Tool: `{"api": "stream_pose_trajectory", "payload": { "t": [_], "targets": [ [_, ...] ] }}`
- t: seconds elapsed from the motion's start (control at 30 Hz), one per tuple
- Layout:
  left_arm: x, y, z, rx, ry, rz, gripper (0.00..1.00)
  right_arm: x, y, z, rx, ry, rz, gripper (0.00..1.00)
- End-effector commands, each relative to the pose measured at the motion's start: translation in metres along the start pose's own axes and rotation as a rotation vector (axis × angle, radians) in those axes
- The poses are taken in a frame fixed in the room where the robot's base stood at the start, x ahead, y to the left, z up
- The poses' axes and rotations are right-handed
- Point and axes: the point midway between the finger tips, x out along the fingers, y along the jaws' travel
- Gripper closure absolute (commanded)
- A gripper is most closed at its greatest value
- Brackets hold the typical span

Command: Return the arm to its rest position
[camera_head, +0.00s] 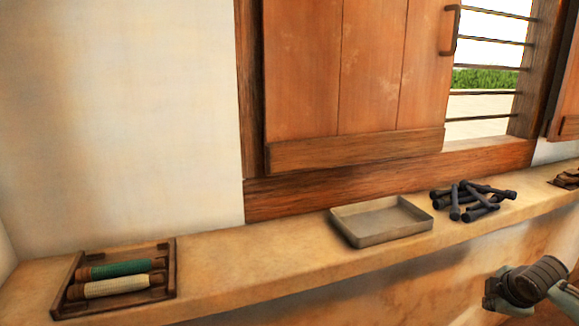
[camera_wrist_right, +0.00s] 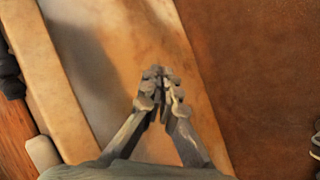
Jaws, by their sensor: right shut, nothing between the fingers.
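My right gripper (camera_wrist_right: 161,85) is shut with its fingertips together and nothing between them. In the wrist view it hangs in front of a pale tan wall face and a brown surface. In the head view part of my right arm (camera_head: 536,281) shows at the lower right, in front of the wall below the ledge and apart from the things on it. My left gripper is not in view.
A long ledge (camera_head: 275,262) carries a wooden tray (camera_head: 72,267) with green (camera_head: 115,269) and cream (camera_head: 115,287) bobbins, an empty shallow tray (camera_head: 384,240), and several dark spools (camera_head: 475,200). A wooden shutter (camera_head: 350,75) partly covers the barred window. The ledge is bare between the trays.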

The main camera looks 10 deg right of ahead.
Motion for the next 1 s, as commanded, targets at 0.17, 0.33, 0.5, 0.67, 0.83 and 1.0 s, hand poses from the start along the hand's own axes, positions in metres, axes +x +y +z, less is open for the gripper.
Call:
{"api": "stream_pose_trajectory", "payload": {
  "t": [0.17,0.33,0.5,0.67,0.83,1.0],
  "targets": [
    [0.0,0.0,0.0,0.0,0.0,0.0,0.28,-0.014,-0.082,0.021,0.1,-0.151,0.024,1.0],
    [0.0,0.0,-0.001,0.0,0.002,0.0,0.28,-0.035,-0.127,0.033,0.191,-0.22,0.079,1.0],
    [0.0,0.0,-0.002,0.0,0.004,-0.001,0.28,-0.06,-0.16,0.04,0.28,-0.25,0.139,1.0],
    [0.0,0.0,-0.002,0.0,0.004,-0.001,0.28,-0.058,-0.193,0.028,0.396,-0.236,0.088,1.0],
    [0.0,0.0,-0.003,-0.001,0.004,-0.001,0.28,-0.055,-0.234,0.007,0.516,-0.212,0.001,1.0],
    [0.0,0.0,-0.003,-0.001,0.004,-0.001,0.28,-0.055,-0.277,-0.023,0.652,-0.184,-0.097,1.0]
  ]
}}
